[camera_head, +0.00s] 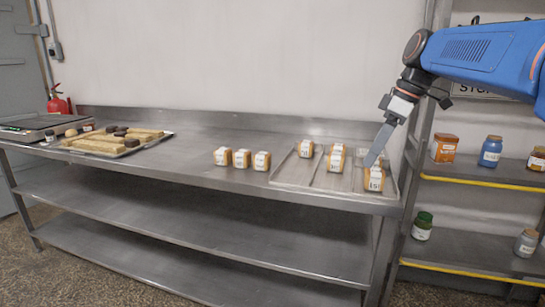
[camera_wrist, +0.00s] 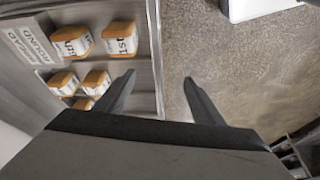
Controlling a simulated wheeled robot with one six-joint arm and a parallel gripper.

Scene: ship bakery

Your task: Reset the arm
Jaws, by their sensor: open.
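My gripper (camera_head: 377,152) reaches in from the upper right on my blue arm. Its fingers point down over the right end of the metal table, close to the front-right loaf in the head view. In the wrist view my gripper (camera_wrist: 158,80) is open, with nothing between the fingers. The fingers there hang over the table's edge, with floor showing between and beyond them. The loaf (camera_head: 375,180) nearest the gripper has an orange-brown crust and a white printed label. It lies in the sectioned metal tray (camera_head: 320,182).
Two more loaves (camera_head: 321,153) sit in the tray, and three loaves (camera_head: 241,158) stand on the table left of it. A tray of bars (camera_head: 115,141) lies at the far left. Shelves with jars (camera_head: 490,150) stand close on the right.

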